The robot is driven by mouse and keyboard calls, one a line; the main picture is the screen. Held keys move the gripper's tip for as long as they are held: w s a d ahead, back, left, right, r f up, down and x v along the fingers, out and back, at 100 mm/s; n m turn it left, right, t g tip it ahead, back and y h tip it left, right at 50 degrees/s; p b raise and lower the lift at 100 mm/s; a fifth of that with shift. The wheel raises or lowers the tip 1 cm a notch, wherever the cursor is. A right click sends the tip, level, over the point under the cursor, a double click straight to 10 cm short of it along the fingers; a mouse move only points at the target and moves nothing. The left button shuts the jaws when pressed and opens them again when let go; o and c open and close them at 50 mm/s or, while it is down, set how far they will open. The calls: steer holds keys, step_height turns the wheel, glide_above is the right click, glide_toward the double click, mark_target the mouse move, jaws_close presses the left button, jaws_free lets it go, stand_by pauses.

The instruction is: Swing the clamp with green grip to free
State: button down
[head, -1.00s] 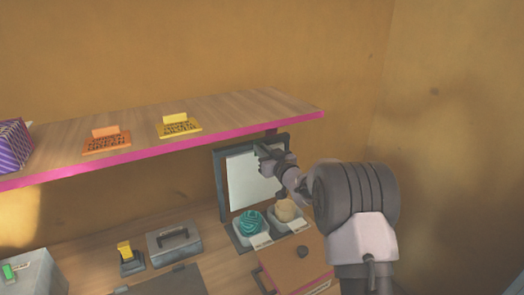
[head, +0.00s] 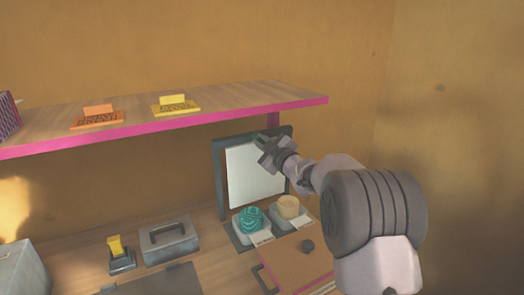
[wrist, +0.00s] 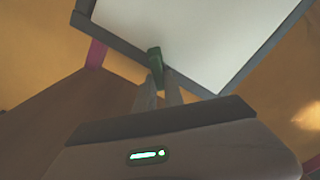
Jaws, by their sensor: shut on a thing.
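The clamp's green grip (wrist: 155,66) shows in the wrist view at the lower edge of a dark frame (wrist: 190,83) around a pale panel. My gripper (wrist: 158,88) is shut on the green grip, with its fingers either side of it. In the head view, my gripper (head: 264,148) is at the top of the upright dark frame (head: 220,180), under the shelf. A little green shows at its tip. The clamp's pivot and arm are hidden or too small to tell.
A wooden shelf (head: 225,105) with a pink edge hangs just above, holding an orange stand (head: 97,120) and a yellow stand (head: 175,107). Below the frame are a teal ball (head: 251,219) and a tan piece (head: 288,207) in trays. A grey box (head: 170,244) stands left.

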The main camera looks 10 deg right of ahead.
steer(key=shift+a+f+n+b, duration=0.15)
steer(key=shift+n+b, duration=0.4)
steer(key=shift+n, duration=0.95)
steer(key=shift+f+n+b, duration=0.15)
steer(key=shift+n+b, duration=0.45)
steer(key=shift+n, duration=0.9)
steer(key=shift+a+f+n+b, duration=0.15)
steer(key=shift+n+b, duration=0.4)
steer(key=shift+n, duration=0.95)
steer(key=shift+d, duration=0.1)
steer(key=c, duration=1.4)
jaws_free()
steer(key=shift+c, duration=0.2)
steer(key=shift+s, duration=0.1)
steer(key=p+v, duration=0.2)
steer(key=v, duration=1.5)
steer(key=shift+s+p, duration=0.15)
steer(key=shift+p, duration=0.2)
